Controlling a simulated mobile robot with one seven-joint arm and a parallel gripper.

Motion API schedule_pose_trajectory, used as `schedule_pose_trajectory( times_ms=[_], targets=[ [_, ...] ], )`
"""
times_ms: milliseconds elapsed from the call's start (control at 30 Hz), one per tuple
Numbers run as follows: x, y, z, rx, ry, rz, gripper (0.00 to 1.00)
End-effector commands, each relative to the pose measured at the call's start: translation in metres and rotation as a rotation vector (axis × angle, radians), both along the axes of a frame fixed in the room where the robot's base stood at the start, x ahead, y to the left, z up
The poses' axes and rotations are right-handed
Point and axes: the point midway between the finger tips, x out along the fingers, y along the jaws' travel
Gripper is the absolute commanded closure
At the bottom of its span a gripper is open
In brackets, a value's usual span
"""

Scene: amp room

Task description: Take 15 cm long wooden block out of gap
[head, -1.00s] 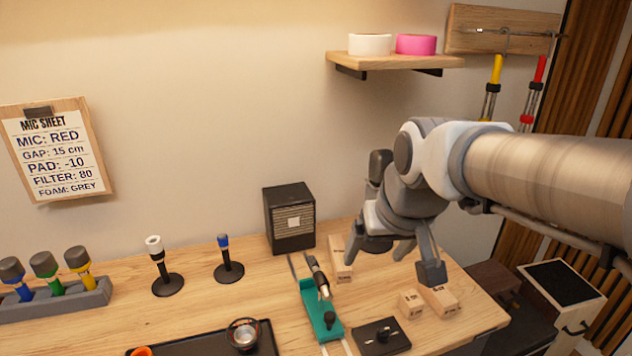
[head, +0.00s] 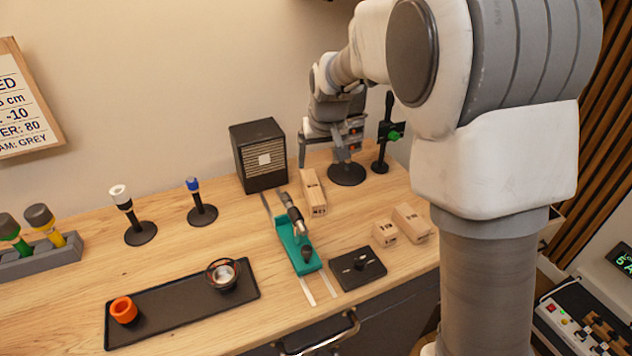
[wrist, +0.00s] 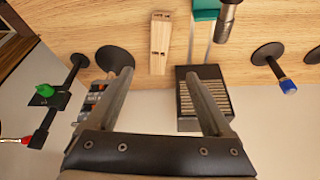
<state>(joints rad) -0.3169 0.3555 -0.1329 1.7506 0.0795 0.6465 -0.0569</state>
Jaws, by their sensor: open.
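The longest of the wooden blocks (head: 313,193) lies on the table between the teal slide (head: 299,253) and a round black base (head: 346,174). It also shows in the wrist view (wrist: 160,42), with dark marks on it. The slide carries a microphone (head: 293,212) that points toward the black amp (head: 259,155). My gripper (head: 325,146) is at the back of the table, right of the amp, and partly hidden in the head view. In the wrist view my gripper (wrist: 162,78) is open and empty, its fingers apart, with the block beyond the gap between them.
Two shorter wooden blocks (head: 385,233) (head: 412,222) and a black switch box (head: 357,268) sit at the right. A stand with a green knob (head: 388,132) is close to my gripper. A black tray (head: 180,305) lies in front. Two microphone stands (head: 140,231) (head: 202,213) are left.

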Motion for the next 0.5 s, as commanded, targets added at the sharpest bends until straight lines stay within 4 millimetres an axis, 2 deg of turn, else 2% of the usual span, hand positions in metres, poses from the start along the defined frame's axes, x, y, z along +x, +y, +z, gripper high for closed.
schedule_pose_trajectory(
  times_ms=[500],
  targets=[
    [0.036,0.007,-0.088,-0.002,0.003,0.001,0.15]
  ],
)
